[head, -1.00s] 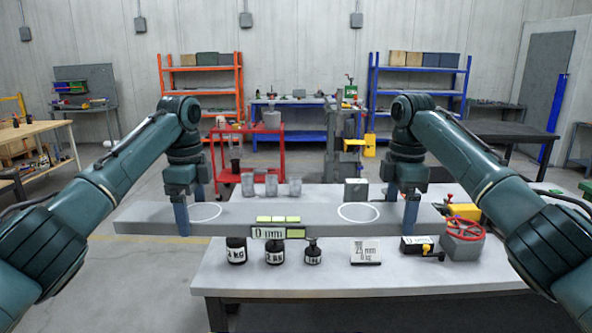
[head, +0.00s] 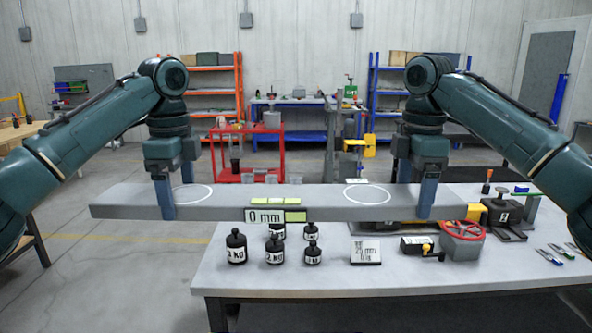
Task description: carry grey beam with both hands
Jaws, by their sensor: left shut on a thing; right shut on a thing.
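The long grey beam (head: 330,206) spans the middle of the head view and looks held level above the table. It has two white circles on top and a "0 mm" plate with yellow-green level blocks (head: 278,203) near its middle. My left gripper (head: 176,190) is shut on the beam near its left end, one finger down the front face. My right gripper (head: 416,190) is shut on it near its right end in the same way. The lower parts of the far fingers are hidden behind the beam.
The table (head: 300,285) lies below. Several black weights (head: 236,247), a "25 mm" block (head: 366,252) and a screw jack with a red handwheel (head: 462,240) stand on it. Tools lie at the right. A red cart (head: 250,150) stands behind.

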